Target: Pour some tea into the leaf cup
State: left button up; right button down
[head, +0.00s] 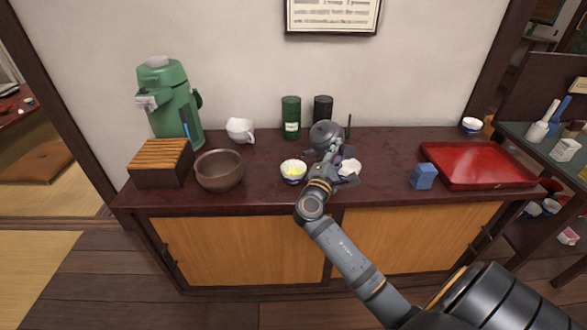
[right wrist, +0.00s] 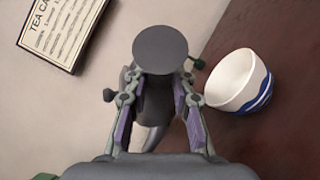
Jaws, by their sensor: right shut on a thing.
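A dark grey teapot (head: 326,134) is at the middle of the counter's back half. My right gripper (head: 335,153) is shut on it. In the right wrist view the fingers stand on both sides of the grey pot (right wrist: 137,80), with a dark round disc over it. A small white and blue cup (head: 293,173) with yellow-green contents stands left of the gripper. A white cup with a blue pattern (right wrist: 240,80) is right of the fingers in the right wrist view; I cannot tell which cup this is. No liquid stream shows. My left gripper is out of view.
A green flask (head: 170,105), slatted wooden box (head: 160,165), brown bowl (head: 219,170) and white jug (head: 239,130) stand left. Green (head: 291,117) and black (head: 323,108) canisters stand behind. A blue block (head: 423,177) and red tray (head: 480,180) lie right.

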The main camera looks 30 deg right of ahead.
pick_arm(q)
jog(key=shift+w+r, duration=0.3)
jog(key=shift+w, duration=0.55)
pick_arm(e)
jog(key=shift+r, duration=0.15)
pick_arm(q)
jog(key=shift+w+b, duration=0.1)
jog(key=shift+b, duration=0.2)
